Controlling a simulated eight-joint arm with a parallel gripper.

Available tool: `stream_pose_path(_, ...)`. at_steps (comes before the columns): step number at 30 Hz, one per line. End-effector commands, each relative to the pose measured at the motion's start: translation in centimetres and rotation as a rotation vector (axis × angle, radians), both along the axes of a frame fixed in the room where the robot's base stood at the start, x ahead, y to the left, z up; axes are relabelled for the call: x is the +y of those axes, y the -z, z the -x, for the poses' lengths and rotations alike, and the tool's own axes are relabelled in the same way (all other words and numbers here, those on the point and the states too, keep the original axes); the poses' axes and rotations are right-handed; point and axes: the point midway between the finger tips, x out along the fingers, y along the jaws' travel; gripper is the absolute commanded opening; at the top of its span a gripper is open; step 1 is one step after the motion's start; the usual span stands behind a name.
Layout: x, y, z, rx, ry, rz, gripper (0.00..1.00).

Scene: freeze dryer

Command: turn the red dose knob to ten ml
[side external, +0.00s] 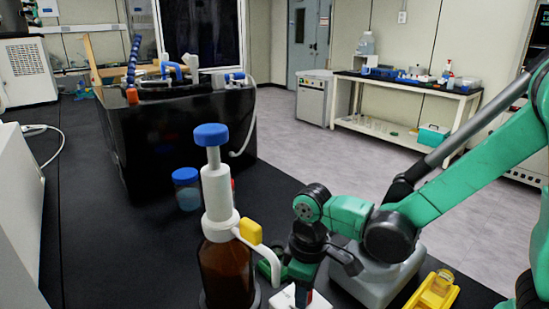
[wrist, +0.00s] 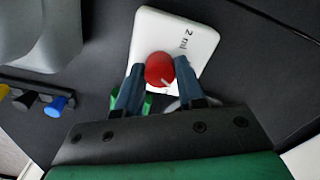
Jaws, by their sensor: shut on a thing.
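The red dose knob (wrist: 159,69) sits on a white plate (wrist: 200,42) in the wrist view. A small white mark shows on the knob's lower right side. The plate reads "2 ml" to the upper right of the knob; no other label can be read. My gripper (wrist: 159,66) has one finger on each side of the knob and is shut on it. In the side external view my gripper (side external: 304,292) points down at the white plate (side external: 284,297) near the bottom edge. The knob is mostly hidden there.
A brown bottle (side external: 227,272) with a white blue-topped dispenser stands close left of my gripper. A blue-lidded jar (side external: 187,193) and a large black box (side external: 185,140) stand behind. A yellow tray (side external: 433,293) lies at right. The dark bench (side external: 80,240) is clear at left.

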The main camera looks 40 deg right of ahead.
Motion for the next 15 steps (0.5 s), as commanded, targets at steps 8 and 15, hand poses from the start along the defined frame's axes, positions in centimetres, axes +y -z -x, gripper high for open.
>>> stream_pose_path(8,0.03,-0.03,-0.02,0.000,0.245,-0.001,0.00)
stream_pose_path(15,0.03,-0.03,-0.03,-0.001,0.409,-0.001,0.00)
